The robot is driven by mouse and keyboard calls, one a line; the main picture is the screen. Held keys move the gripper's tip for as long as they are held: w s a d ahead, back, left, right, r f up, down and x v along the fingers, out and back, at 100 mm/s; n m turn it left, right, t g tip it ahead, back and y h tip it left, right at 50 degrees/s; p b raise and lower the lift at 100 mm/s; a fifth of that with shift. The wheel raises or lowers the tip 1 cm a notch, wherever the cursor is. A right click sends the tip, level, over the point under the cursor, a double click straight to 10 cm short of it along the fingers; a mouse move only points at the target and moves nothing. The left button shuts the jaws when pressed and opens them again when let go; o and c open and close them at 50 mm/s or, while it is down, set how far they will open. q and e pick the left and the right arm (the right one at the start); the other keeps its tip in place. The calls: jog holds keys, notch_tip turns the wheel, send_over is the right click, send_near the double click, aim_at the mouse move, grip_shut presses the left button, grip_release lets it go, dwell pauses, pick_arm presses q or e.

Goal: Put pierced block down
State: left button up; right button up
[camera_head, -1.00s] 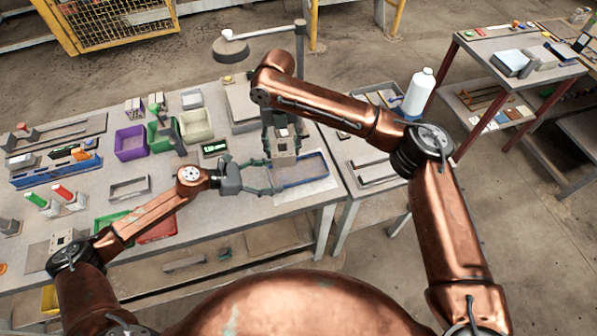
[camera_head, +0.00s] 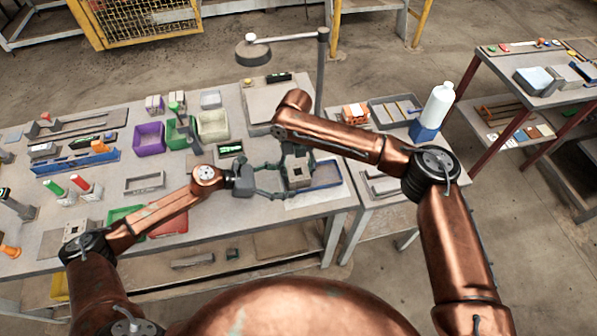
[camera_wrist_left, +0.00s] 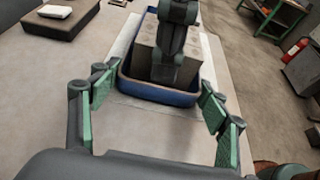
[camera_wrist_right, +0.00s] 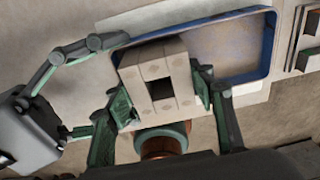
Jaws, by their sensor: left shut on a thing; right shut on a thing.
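The pierced block (camera_head: 298,173) is pale grey with a square hole. In the right wrist view the block (camera_wrist_right: 154,72) overlaps the left end of the blue-rimmed tray (camera_wrist_right: 262,72). I cannot tell whether it touches the tray. My right gripper (camera_wrist_right: 162,92) is shut on the block, one finger on each side. In the left wrist view the block (camera_wrist_left: 142,66) shows beyond those fingers, partly hidden by my right gripper (camera_wrist_left: 172,62).
The tray (camera_head: 334,184) lies on a white sheet near the table's right end. Purple (camera_head: 148,140) and cream (camera_head: 213,126) bins and a small display (camera_head: 230,149) stand behind my left arm. A white bottle (camera_head: 438,105) stands on the side table.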

aim_at(297, 167)
jog(key=shift+f, duration=0.15)
jog(key=o, duration=1.4)
jog(key=shift+o, duration=0.2)
notch_tip(297, 167, up, 12)
jog(key=w, duration=0.1)
jog(key=shift+w+a, duration=0.2)
pick_arm(q)
jog(key=o, duration=1.7)
jog(key=shift+a, duration=0.1)
